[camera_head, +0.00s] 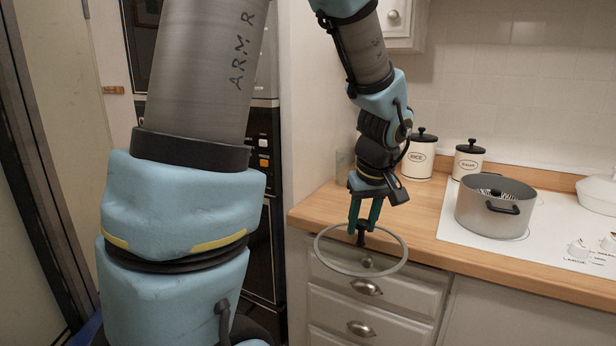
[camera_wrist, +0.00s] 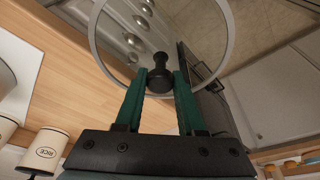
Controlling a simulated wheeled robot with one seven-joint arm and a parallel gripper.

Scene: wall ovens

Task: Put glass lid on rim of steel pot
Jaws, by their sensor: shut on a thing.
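My gripper (camera_head: 364,219) is shut on the dark knob of the glass lid (camera_head: 400,264). The lid is a clear disc with a pale rim, held in the air in front of the counter's front edge, before the drawers. In the wrist view, the knob (camera_wrist: 160,75) sits between the two green fingers, and the lid rim (camera_wrist: 230,50) spreads out beyond them. The steel pot (camera_head: 474,212) stands on the white cooktop at the right, apart from the lid. Its top is open, with a dark handle at the front and something whisk-like inside.
The wooden counter (camera_head: 424,212) is clear left of the cooktop (camera_head: 460,232). Rice (camera_head: 420,160) and smaller canisters (camera_head: 467,162) stand behind. A white dish (camera_head: 598,192) sits right of the pot. Drawers with metal pulls (camera_head: 366,287) are below the counter. A dark oven front (camera_head: 262,200) is at left.

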